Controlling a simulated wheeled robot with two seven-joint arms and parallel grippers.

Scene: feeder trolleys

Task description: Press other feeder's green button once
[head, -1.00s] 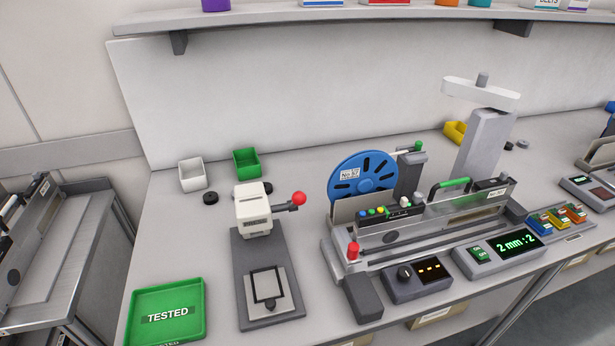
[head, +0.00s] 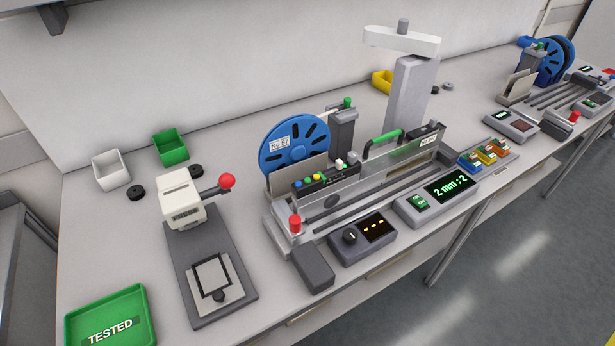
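A grey feeder (head: 385,170) with a clear side and a green handle (head: 383,143) sits on a rail fixture in the middle of the bench. A row of small coloured buttons (head: 316,180), blue, green and yellow among them, is on its near-left top end. A blue reel (head: 293,146) stands behind it, its label too small to read surely. At the far right is a second station with a blue reel (head: 553,62) and bare-looking rails (head: 562,94); I cannot make out green buttons there. Neither of my grippers is in view.
A display box (head: 437,199) reads "2 mm : 2" beside a green switch. A knob box (head: 362,238), a press with red ball (head: 185,199) and a green TESTED tray (head: 110,318) line the front. Grey floor (head: 500,270) is open at right.

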